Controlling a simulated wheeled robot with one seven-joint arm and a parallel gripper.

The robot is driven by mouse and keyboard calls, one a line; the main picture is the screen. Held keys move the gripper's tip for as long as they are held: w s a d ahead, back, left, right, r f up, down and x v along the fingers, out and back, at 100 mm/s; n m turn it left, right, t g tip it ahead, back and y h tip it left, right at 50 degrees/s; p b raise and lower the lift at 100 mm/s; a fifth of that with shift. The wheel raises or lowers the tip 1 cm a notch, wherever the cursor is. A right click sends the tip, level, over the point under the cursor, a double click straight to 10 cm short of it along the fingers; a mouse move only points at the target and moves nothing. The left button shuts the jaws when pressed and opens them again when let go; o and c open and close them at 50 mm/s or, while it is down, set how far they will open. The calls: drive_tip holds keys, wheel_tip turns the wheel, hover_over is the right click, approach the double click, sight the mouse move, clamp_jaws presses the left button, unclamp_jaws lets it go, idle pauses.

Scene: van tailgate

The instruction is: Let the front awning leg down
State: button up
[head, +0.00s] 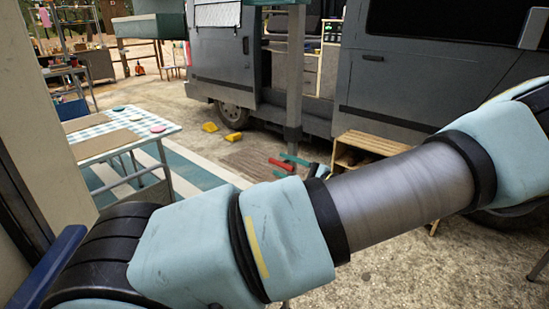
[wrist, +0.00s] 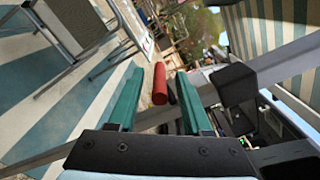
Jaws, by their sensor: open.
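The front awning leg appears to be the grey upright post (head: 294,85) in front of the van's open side door in the head view. In the wrist view a grey bar (wrist: 285,62) runs diagonally, with a black block (wrist: 236,84) on it. A red grip (wrist: 160,86) shows between the green fingers of my gripper (wrist: 159,78), with gaps at both sides. My gripper is open. In the head view the gripper (head: 288,162) is small, by the post's lower part, with the red grip (head: 281,165) beside it. How the grip joins the bar is unclear.
The grey van (head: 410,85) stands behind, with a wooden step (head: 370,143) at its side. Yellow blocks (head: 210,127) lie on the ground by the wheel. A table with a checked cloth (head: 95,133) stands at left on a striped mat (head: 190,172).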

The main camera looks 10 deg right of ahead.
drive_tip(key=shift+p+x, duration=0.4)
drive_tip(key=shift+x, duration=1.45)
clamp_jaws()
drive_tip(key=shift+f, duration=0.1)
drive_tip(key=shift+s, duration=0.1)
